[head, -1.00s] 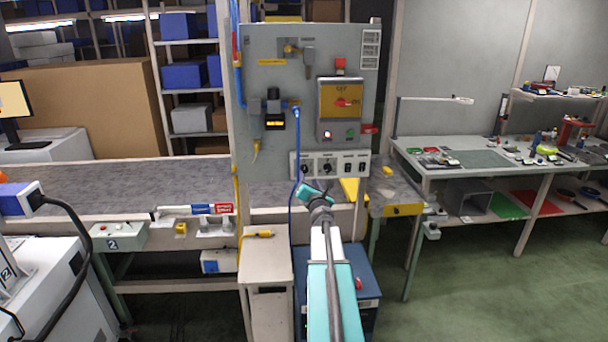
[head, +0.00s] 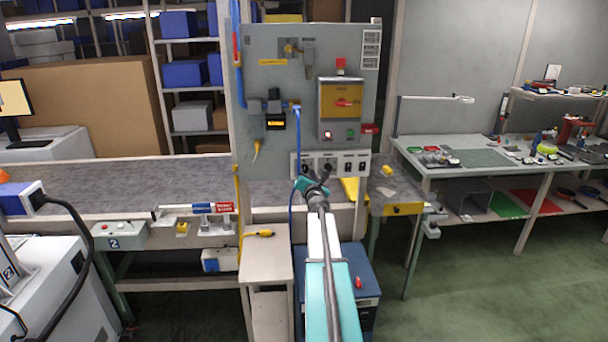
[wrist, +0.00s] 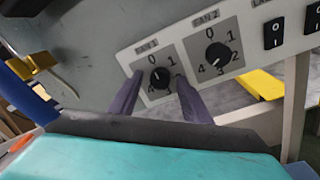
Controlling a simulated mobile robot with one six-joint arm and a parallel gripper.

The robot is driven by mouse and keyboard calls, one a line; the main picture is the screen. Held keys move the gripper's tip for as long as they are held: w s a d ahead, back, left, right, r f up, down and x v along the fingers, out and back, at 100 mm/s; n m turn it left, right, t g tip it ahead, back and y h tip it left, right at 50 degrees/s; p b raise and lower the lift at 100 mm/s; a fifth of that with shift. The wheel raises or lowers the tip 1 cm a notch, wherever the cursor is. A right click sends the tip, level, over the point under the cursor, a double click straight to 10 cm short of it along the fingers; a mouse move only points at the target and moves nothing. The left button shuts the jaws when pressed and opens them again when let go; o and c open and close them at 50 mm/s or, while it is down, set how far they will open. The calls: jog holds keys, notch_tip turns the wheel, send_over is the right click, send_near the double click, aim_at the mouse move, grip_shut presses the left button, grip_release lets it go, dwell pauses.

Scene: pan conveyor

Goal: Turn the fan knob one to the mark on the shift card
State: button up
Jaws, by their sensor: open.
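The fan 1 knob (wrist: 159,77), black on a grey dial with numbers around it, is on the white switch strip (head: 350,163). In the wrist view it sits between the two fingertips of my gripper (wrist: 160,82), which is open with a finger on either side. I cannot tell whether the fingers touch the knob, and its setting is hard to read. The fan 2 knob (wrist: 217,54) is just to its right. In the head view my gripper (head: 313,182) is at the strip's lower left. I cannot identify the shift card for certain.
The grey control panel (head: 275,75) carries a yellow switch box (head: 341,97), a red button and a blue hose. Small white cards (head: 371,49) are at its upper right. Two rocker switches (wrist: 274,33) are right of the knobs. The conveyor (head: 110,188) runs behind.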

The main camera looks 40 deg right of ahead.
jog(key=shift+c, duration=0.2)
jog(key=c, duration=1)
jog(key=shift+a, duration=0.35)
jog(key=shift+d+r, duration=0.15)
jog(key=shift+r, duration=0.05)
jog(key=shift+d, duration=0.1)
jog(key=shift+m, duration=0.3)
